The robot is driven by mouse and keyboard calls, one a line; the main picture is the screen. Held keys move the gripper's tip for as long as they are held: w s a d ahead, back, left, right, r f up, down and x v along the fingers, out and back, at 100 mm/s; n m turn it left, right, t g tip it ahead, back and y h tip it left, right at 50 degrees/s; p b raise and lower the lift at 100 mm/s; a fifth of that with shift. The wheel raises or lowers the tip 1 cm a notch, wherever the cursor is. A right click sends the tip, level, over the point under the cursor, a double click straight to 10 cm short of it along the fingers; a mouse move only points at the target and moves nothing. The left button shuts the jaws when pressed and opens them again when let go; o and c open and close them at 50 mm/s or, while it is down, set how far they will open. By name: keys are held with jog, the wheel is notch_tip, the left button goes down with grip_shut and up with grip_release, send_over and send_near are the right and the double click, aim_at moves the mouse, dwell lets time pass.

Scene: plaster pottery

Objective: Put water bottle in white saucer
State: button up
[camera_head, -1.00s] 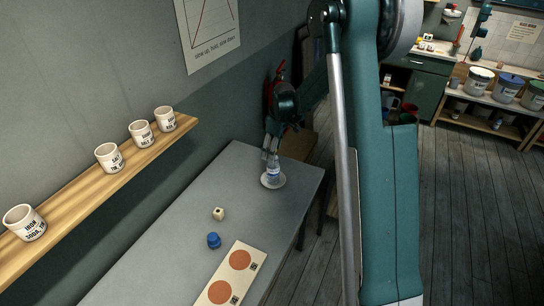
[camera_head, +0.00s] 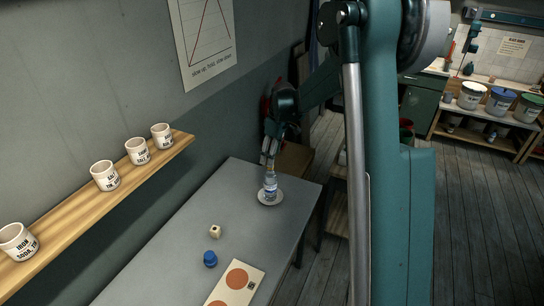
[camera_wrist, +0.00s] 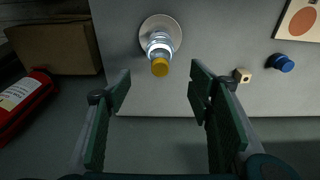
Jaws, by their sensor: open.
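The clear water bottle (camera_head: 270,186) with a blue label stands upright on the white saucer (camera_head: 264,202) near the far end of the grey table. In the wrist view the bottle's yellow cap (camera_wrist: 160,67) faces the camera, and the saucer's rim (camera_wrist: 146,30) shows around its base. My gripper (camera_head: 268,160) is just above and behind the bottle in the head view. In the wrist view my gripper (camera_wrist: 159,88) is open, its two fingers apart with nothing between the tips, and the bottle lies beyond them.
A small cream cube (camera_head: 215,231), a blue knobbed object (camera_head: 210,259) and a board with orange discs (camera_head: 237,279) lie nearer on the table (camera_head: 180,255). A wooden shelf (camera_head: 75,221) with several white cups runs along the wall. A cardboard box (camera_wrist: 58,60) and a red extinguisher (camera_wrist: 28,98) stand beyond the table's end.

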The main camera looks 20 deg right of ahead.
dwell(0.4)
jog(key=s+a+r+m+t, duration=0.1)
jog(key=s+a+r+m, duration=0.15)
jog(key=s+r, duration=0.75)
jog(key=s+a+r+m+t, duration=0.2)
jog(key=s+a+r, duration=0.2)
jog(key=s+r, duration=0.6)
jog(key=s+a+f+m+t, duration=0.1)
jog(key=s+a+m, duration=0.1)
jog(key=s, duration=1)
jog(key=s+a+f+m+t+h, duration=0.1)
jog(key=s+f+m+t, duration=0.1)
jog(key=s, duration=1)
jog(key=shift+s+a, duration=0.15)
jog(key=shift+a, duration=0.2)
